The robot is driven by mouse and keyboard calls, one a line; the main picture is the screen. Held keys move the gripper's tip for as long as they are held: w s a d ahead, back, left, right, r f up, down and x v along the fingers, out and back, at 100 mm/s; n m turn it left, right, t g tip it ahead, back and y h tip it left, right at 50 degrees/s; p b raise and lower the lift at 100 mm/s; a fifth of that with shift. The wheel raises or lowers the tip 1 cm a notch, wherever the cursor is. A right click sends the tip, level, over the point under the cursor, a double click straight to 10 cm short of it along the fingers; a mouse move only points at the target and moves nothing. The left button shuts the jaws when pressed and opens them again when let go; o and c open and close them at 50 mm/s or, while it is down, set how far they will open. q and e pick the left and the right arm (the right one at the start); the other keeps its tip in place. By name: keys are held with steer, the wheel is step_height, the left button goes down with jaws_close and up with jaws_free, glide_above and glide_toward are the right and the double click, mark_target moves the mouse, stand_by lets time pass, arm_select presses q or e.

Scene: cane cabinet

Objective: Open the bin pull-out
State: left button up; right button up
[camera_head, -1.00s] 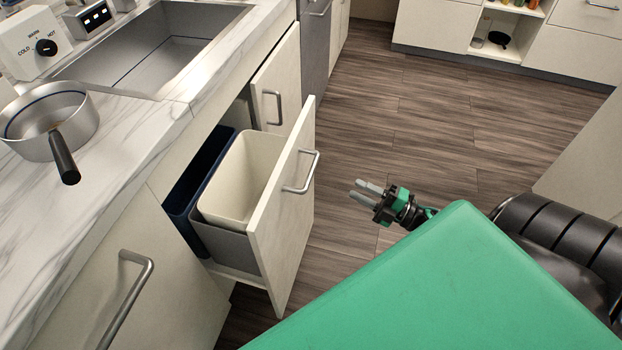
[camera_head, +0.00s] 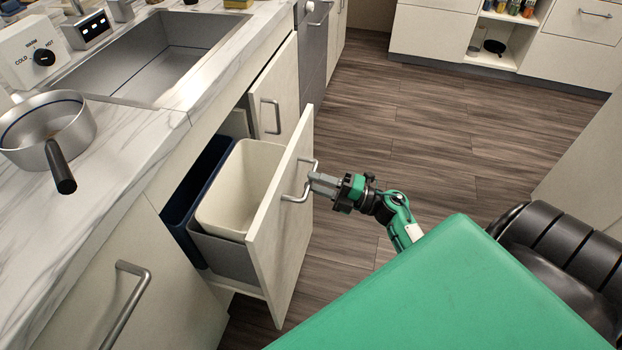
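The bin pull-out (camera_head: 272,240) is a pale cabinet front standing partly out from the counter below the sink. A cream bin (camera_head: 235,190) and a dark blue bin (camera_head: 182,205) show behind its front. Its metal bar handle (camera_head: 293,198) is on the outer face. My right gripper (camera_head: 314,184) is at this handle from the right, its grey fingertips overlapping the bar. The fingers look close together, but whether they are closed on the bar is not clear. My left gripper is not in view.
A closed cabinet door with a handle (camera_head: 125,300) is at lower left. The wooden floor (camera_head: 420,120) right of the pull-out is clear.

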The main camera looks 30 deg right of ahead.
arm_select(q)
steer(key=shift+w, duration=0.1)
arm_select(e)
steer(key=shift+x, duration=0.85)
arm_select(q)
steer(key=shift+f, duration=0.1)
arm_select(e)
steer(key=shift+c, duration=0.4)
jaws_close()
steer(key=shift+s, duration=0.1)
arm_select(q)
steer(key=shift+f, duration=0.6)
arm_select(e)
steer(key=r+v, duration=0.3)
steer(key=v, duration=1.3)
steer(key=shift+s+d, duration=0.3)
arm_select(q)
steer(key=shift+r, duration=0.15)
arm_select(e)
steer(key=shift+o, duration=0.4)
jaws_free()
